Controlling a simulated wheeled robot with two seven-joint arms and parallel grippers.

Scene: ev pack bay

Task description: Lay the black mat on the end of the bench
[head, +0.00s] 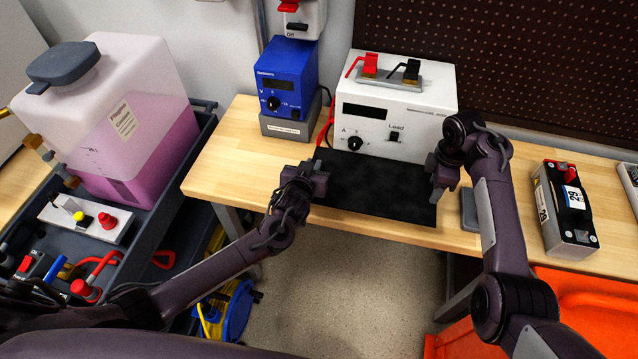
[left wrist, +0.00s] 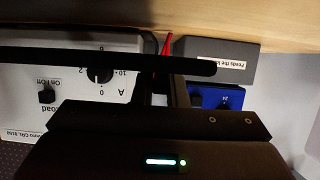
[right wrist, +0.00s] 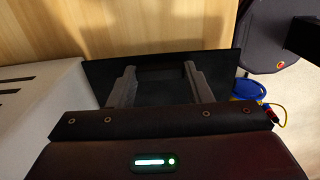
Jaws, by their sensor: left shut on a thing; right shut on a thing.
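The black mat (head: 375,188) is a flat dark rectangle at the front of the wooden bench (head: 235,160), before the white load unit. My left gripper (head: 318,180) is shut on its left edge; the mat shows edge-on as a dark strip in the left wrist view (left wrist: 90,58). My right gripper (head: 436,190) is shut on its right edge; the mat lies between and beyond the fingers in the right wrist view (right wrist: 225,70). The mat looks level. I cannot tell whether its underside touches the bench top. The fingertips are partly hidden by the gripper bodies.
The white load unit (head: 400,115) stands right behind the mat. A blue power supply (head: 285,75) on a grey box is to its left. A small grey block (head: 470,210) and a battery (head: 565,210) lie to the right. The bench's left end is clear.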

